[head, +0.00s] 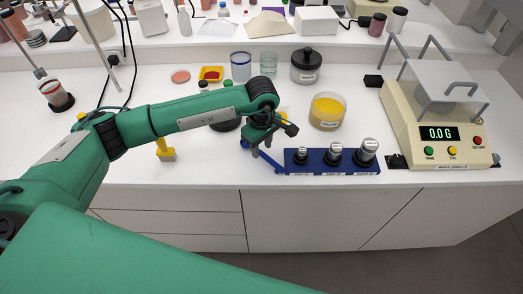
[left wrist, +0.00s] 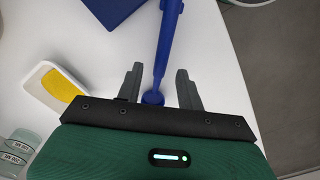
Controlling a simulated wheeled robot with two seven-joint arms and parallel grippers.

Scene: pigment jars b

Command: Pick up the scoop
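The blue scoop (head: 267,160) lies at the front of the white bench, just left of the blue weight rack (head: 292,169), partly hidden by my left gripper in the head view. In the left wrist view the scoop (left wrist: 164,45) runs from the top edge down between my fingers, with a rounded blue end near the palm. My left gripper (head: 262,148) is over the scoop. Its two fingers (left wrist: 159,86) are apart, one on each side of the scoop, with gaps visible. Whether the fingertips touch the bench cannot be told. My right gripper is not in view.
A jar of yellow powder (head: 327,112) stands behind the rack, and a scale (head: 437,120) stands at right. A white dish with yellow powder (left wrist: 60,86) lies left of my gripper in the wrist view. The bench's front edge is close to the scoop.

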